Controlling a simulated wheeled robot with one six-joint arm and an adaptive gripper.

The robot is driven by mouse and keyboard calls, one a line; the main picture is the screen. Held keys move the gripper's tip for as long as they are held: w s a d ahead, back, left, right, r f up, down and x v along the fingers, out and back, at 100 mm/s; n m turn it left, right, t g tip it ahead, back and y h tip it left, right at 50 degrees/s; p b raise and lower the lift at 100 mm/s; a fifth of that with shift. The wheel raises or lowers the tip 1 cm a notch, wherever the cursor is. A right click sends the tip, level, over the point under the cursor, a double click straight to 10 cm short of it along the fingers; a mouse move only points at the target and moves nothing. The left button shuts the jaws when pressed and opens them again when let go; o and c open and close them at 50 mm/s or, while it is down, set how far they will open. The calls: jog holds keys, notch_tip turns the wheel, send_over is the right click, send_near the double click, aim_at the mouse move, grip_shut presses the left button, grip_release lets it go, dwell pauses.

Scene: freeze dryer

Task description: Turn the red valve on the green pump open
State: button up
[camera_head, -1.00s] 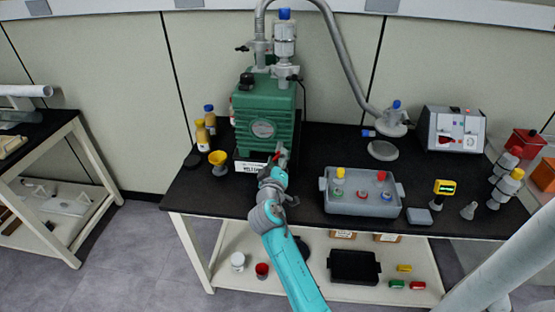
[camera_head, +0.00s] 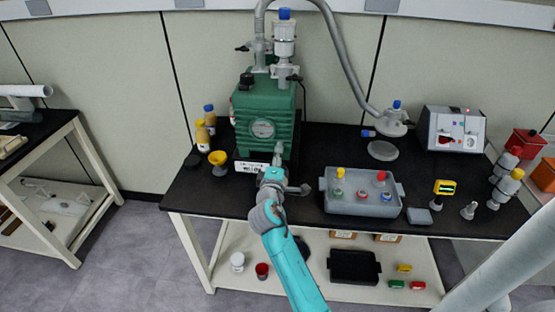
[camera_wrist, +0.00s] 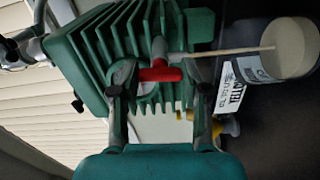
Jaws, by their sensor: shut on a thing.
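The green pump (camera_head: 265,105) stands on the black bench; in the wrist view its finned body (camera_wrist: 95,45) fills the upper left. The red valve (camera_wrist: 160,74) is a short red bar on the pump's face in the wrist view, lying across the picture between my fingers. In the head view my gripper (camera_head: 277,160) is at the pump's lower front and hides the valve.
A yellow funnel (camera_head: 218,158) and yellow-capped bottles (camera_head: 202,133) stand left of the pump. A grey tray (camera_head: 365,204) with coloured-topped items is to the right. A grey hose (camera_head: 345,65) arches from the pump's top to a fitting.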

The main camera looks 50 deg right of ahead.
jog(key=shift+n, duration=0.5)
jog(key=o, duration=1.1)
jog(key=shift+o, duration=0.2)
jog(key=shift+a, duration=0.15)
jog(key=v, duration=1.1)
jog(key=shift+s+a, duration=0.3)
